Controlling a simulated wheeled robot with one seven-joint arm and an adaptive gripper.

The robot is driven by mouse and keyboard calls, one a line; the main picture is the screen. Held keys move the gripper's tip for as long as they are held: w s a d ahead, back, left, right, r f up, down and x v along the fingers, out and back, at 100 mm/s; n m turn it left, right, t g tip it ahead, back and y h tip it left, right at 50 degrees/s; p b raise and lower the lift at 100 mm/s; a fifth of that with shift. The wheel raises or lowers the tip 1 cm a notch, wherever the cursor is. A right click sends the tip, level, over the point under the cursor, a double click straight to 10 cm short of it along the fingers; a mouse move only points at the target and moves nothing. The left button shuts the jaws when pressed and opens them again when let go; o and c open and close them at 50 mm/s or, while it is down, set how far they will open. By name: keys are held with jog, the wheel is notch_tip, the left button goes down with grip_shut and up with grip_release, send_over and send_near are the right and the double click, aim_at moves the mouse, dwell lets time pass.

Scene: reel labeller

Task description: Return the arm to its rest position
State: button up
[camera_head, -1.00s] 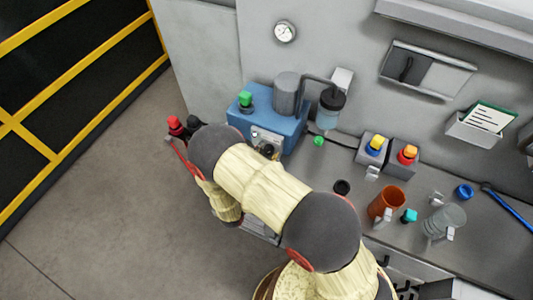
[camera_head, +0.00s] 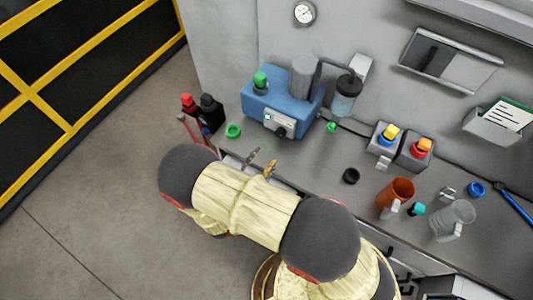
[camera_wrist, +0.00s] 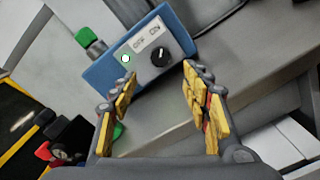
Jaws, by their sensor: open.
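My arm (camera_head: 245,205) reaches left across the lower middle of the head view, in cream padded covers with grey joints. My gripper (camera_head: 262,163) is near the bench's front edge, below the blue pump box, mostly hidden by the arm. In the wrist view my gripper (camera_wrist: 157,88) has its yellow-padded fingers wide apart with nothing between them. The blue box (camera_wrist: 112,72) lies beyond the fingertips, apart from them.
An orange cup (camera_head: 396,195), a clear cup (camera_head: 453,219) and button boxes (camera_head: 401,144) stand at right on the grey bench (camera_head: 330,165). Floor (camera_head: 90,220) at left is clear.

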jog(key=shift+s, duration=0.1)
dwell(0.5)
jog(key=s+d+r+m+g+h+b, duration=0.15)
jog(key=s+d+r+m+g, duration=0.25)
jog(key=d+r+m+g, duration=1.05)
jog(key=s+d+r+m+t+y+b, duration=0.3)
jog(key=s+r+m+t+y, duration=0.2)
jog(key=s+r+m+y, duration=0.3)
jog(key=s+r+y, duration=0.3)
jog(key=r, duration=0.3)
jog(key=shift+s+r, duration=0.3)
jog(key=shift+r, duration=0.05)
